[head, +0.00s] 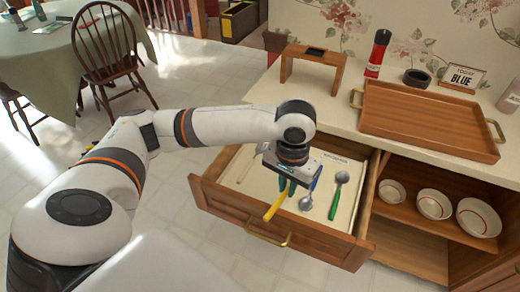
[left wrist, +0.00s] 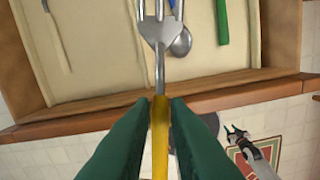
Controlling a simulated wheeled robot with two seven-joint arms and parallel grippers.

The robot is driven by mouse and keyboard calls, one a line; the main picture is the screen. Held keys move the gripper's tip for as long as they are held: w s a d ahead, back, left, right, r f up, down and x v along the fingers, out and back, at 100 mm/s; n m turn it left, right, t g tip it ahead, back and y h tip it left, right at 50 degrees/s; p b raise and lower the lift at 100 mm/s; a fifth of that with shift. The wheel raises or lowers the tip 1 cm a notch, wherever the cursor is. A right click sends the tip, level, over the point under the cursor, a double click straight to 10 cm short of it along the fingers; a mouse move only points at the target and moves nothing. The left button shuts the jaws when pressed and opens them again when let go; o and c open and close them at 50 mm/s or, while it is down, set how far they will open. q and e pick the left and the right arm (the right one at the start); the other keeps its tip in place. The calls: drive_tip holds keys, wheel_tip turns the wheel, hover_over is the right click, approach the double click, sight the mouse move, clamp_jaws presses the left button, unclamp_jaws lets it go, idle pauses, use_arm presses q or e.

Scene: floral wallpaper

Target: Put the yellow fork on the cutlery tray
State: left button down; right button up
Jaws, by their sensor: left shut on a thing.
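My left gripper (head: 285,190) is shut on the handle of the yellow fork (head: 274,208), above the open drawer. In the left wrist view the green fingers of this gripper (left wrist: 161,104) pinch the yellow handle, and the metal tines (left wrist: 159,30) point into the drawer. The fork is held clear of the drawer's front edge, with its handle end hanging outward. A wooden tray (head: 428,131) with two brass handles lies empty on the counter. The open drawer (head: 331,243) has a cream insert with cutlery in it.
A green-handled spoon (head: 336,195) and a blue-handled spoon (head: 311,190) lie in the drawer. A wooden stand (head: 287,68), red bottle (head: 377,54) and dark bowl (head: 417,78) stand on the counter. Bowls (head: 434,204) fill the shelf below. A chair (head: 105,42) stands at left.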

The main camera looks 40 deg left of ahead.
use_arm(q)
drive_tip(key=w+a+f+n, duration=0.2)
drive_tip(key=w+a, duration=0.9)
drive_tip(key=f, duration=0.4)
drive_tip(key=shift+w+a+f, duration=0.1)
drive_tip(key=shift+a+f, duration=0.05)
drive_tip(key=shift+a, duration=0.2)
wheel_tip(320, 180, down, 6)
drive_tip(key=shift+r, duration=0.25)
drive_tip(key=c, duration=1.8)
unclamp_jaws()
drive_tip(key=shift+f, duration=0.1)
drive_tip(key=o, duration=0.4)
